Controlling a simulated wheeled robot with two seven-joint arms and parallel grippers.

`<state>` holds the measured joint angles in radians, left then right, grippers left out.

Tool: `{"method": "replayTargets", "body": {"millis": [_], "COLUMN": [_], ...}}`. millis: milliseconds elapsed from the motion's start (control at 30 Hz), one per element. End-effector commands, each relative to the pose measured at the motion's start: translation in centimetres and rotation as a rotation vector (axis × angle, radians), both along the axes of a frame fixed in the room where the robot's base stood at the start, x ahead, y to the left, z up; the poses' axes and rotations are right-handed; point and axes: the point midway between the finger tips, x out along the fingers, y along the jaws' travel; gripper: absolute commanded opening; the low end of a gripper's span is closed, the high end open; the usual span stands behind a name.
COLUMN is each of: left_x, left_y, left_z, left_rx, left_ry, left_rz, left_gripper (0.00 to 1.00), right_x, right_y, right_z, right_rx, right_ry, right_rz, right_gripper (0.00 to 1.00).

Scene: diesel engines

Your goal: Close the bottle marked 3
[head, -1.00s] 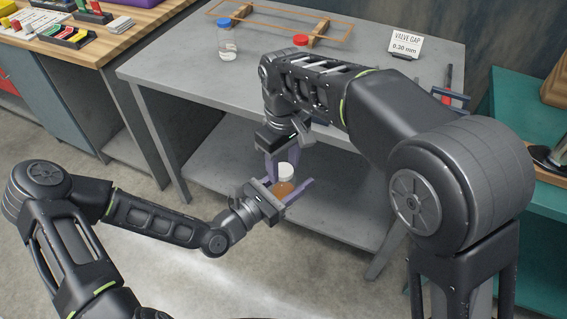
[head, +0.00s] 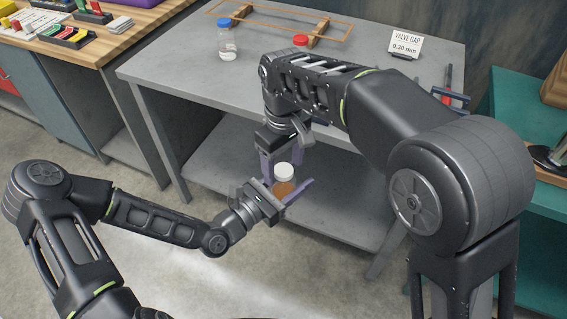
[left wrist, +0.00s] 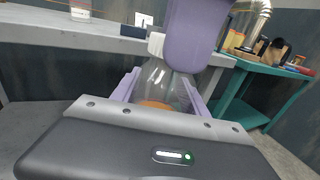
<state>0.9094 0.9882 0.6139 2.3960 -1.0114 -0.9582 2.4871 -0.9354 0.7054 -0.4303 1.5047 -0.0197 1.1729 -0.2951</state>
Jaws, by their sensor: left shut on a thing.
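My left gripper (head: 290,195) is shut on a clear bottle of orange-brown liquid (head: 283,188), held upright in front of the table. The bottle also shows between the purple fingers in the left wrist view (left wrist: 158,82). A white cap (head: 284,170) sits at its mouth; how tightly it is seated cannot be told. My right gripper (head: 281,158) points down over the bottle from above, its purple fingers beside the cap. One finger partly hides the cap in the left wrist view. Whether the fingers touch the cap is unclear. No number on the bottle is readable.
A blue-capped bottle (head: 227,40) stands on the grey table (head: 190,65). A red cap (head: 300,39) shows behind my right arm. A wooden frame (head: 250,20) and a "VALVE GAP" sign (head: 404,44) are further back. A teal bench (head: 515,105) is at right.

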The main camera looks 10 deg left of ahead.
Motion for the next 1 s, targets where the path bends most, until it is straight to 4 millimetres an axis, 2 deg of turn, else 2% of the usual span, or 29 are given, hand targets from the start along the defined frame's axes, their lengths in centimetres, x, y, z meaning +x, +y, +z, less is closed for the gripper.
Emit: {"method": "replayTargets", "body": {"millis": [367, 800, 1000], "left_x": [0.0, 0.0, 0.0], "left_y": [0.0, 0.0, 0.0], "left_z": [0.1, 0.0, 0.1], "left_rx": [-0.001, -0.001, -0.001], "left_ry": [-0.001, -0.001, -0.001], "left_rz": [0.0, 0.0, 0.0], "left_gripper": [0.0, 0.0, 0.0], "right_x": [0.0, 0.1, 0.0], "right_y": [0.0, 0.1, 0.0], "right_z": [0.6, 6.6, 7.5], "right_rx": [0.002, 0.002, 0.0], "right_ry": [-0.001, -0.001, 0.0], "right_rz": [0.0, 0.001, 0.0], "right_gripper": [0.67, 0.67, 0.67]}}
